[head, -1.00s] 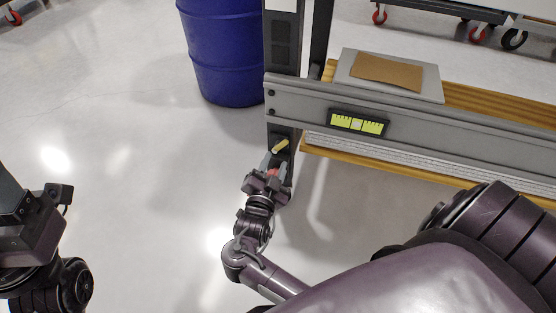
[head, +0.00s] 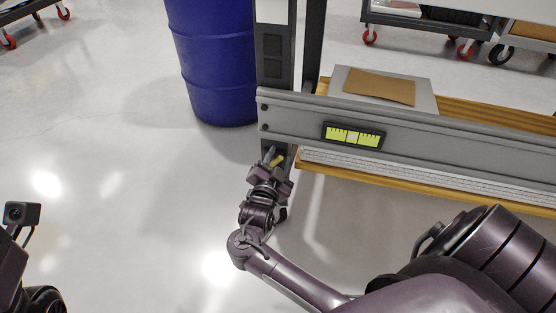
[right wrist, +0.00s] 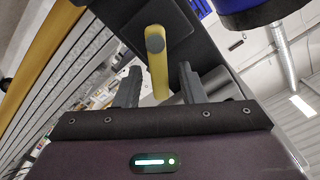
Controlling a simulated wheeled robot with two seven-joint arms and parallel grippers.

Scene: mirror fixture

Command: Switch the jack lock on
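The jack lock is a yellow lever (head: 278,160) on the dark post of the grey mirror fixture. In the right wrist view the lever (right wrist: 159,72) has a round grey pivot on a dark plate, and its free end points down in the picture. My right gripper (head: 270,158) is at the lever in the head view. In the right wrist view the right gripper (right wrist: 159,86) is open, with the lever's free end between its two fingers and visible gaps on both sides. My left arm shows at the left edge of the head view, but its fingers are out of frame.
A blue drum (head: 215,70) stands behind and left of the post. The grey beam (head: 430,145) carries a yellow-green level panel (head: 353,136) and runs right above a wooden rail. Wheeled carts (head: 430,22) stand at the back. The floor left of the post is clear.

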